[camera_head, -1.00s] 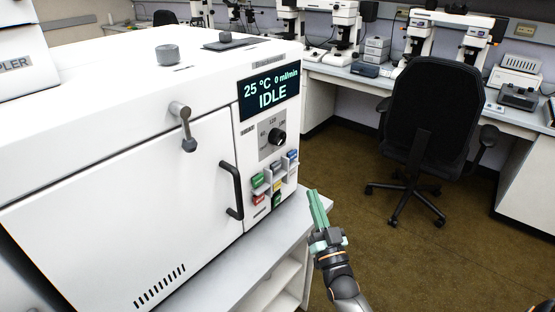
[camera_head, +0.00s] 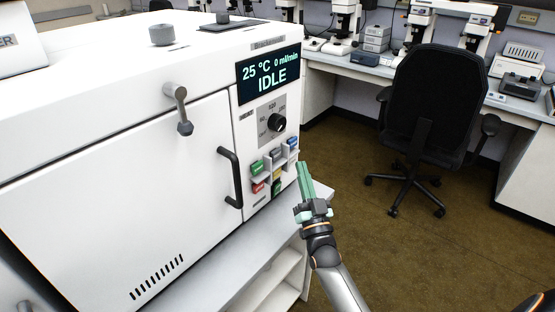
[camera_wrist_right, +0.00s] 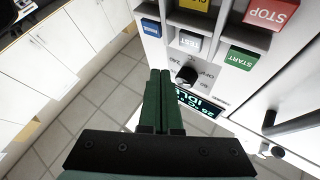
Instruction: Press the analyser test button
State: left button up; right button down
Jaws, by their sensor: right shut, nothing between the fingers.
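The white analyser (camera_head: 110,190) stands at the left with its display (camera_head: 268,73) reading IDLE. Its button panel is on the front at the right edge. The grey test button (camera_head: 277,155) sits in the upper row between a green and a blue button. In the right wrist view the test button (camera_wrist_right: 190,42) is labelled TEST, with START at its right and the blue button at its left. My right gripper (camera_head: 303,166) is shut and empty, its green fingers just right of the panel, apparently apart from the buttons. The fingers (camera_wrist_right: 159,73) point toward the panel side. My left gripper is not seen.
The red STOP button (camera_wrist_right: 270,12), green START button (camera_wrist_right: 241,58), blue button (camera_wrist_right: 151,28) and a knob (camera_wrist_right: 186,75) lie close around the test button. A door handle (camera_head: 231,178) projects left of the panel. An office chair (camera_head: 435,110) stands at the right.

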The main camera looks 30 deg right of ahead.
aim_at(280, 151)
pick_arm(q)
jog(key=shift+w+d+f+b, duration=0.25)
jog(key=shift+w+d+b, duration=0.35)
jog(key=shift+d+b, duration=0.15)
pick_arm(e)
jog(key=w, duration=0.1)
jog(key=w+a, duration=0.1)
jog(key=w, duration=0.2)
jog(key=shift+a, duration=0.35)
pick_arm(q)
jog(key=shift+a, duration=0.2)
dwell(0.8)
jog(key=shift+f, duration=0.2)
pick_arm(e)
jog(key=shift+w+a, duration=0.15)
jog(key=shift+w, duration=0.25)
pick_arm(q)
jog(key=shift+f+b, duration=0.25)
jog(key=shift+b, duration=0.25)
pick_arm(e)
jog(key=shift+w+a, duration=0.2)
jog(key=shift+w, duration=0.25)
pick_arm(q)
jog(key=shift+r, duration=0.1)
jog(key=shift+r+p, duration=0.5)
jog(key=shift+p, duration=0.1)
pick_arm(e)
jog(key=shift+s+d, duration=0.35)
jog(key=shift+s, duration=0.5)
